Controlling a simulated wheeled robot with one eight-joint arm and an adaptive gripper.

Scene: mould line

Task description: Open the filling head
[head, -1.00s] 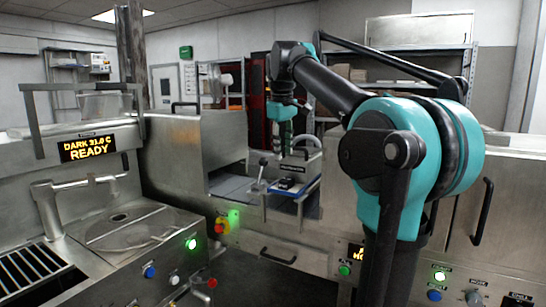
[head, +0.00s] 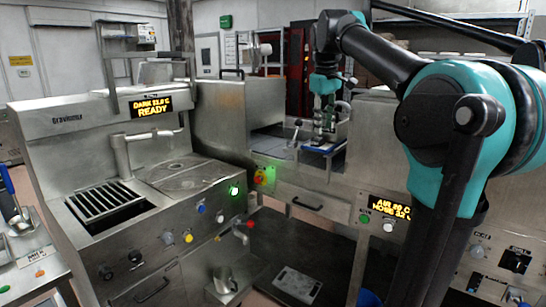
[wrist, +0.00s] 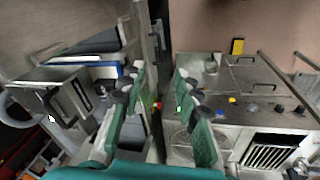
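No part is labelled as the filling head. A steel machine (head: 75,135) on the left shows "DARK 31.9 C READY" or similar on its display (head: 151,107). A bent steel spout (head: 121,152) stands on its top beside a round lid (head: 195,180). A small tap (head: 241,233) with a red knob (head: 250,224) is on its front. My gripper (head: 325,118) hangs away from these, in front of the mould line and near a blue-edged tray (head: 322,148). In the wrist view its green fingers (wrist: 160,88) are apart with nothing between them.
A steel jug (head: 225,279) stands below the tap. A flat grey device (head: 297,285) lies low to its right. A red-and-yellow stop button (head: 260,177) is on the corner panel. A side table (head: 28,255) with a blue-handled tool is far left. My arm covers the right side.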

